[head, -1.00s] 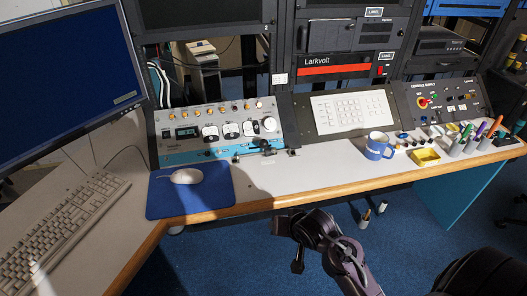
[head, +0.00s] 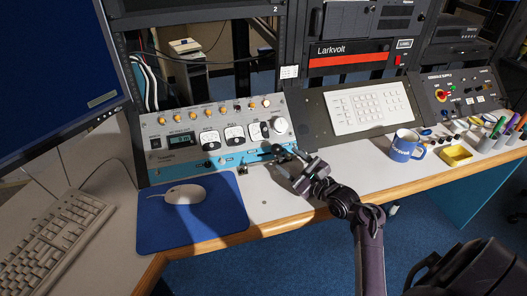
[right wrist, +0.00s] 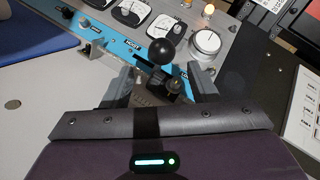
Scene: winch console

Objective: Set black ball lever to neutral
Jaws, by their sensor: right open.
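The console panel (head: 160,157) has a blue lower strip with a lever ending in a black ball (head: 277,149). The ball also shows clearly in the right wrist view (right wrist: 162,50), with its short stem leading down to a dark mount (right wrist: 175,88). My right gripper (head: 287,161) is just in front of the lever. In the right wrist view its two fingers (right wrist: 162,82) are apart, one on each side of the stem, with the ball beyond the fingertips. I see no grip on it. The lever's exact setting is hard to tell. My left gripper is not in view.
A mouse (head: 186,194) lies on a blue mat (head: 160,232) at left. A white keypad panel (head: 370,109) is right of the lever.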

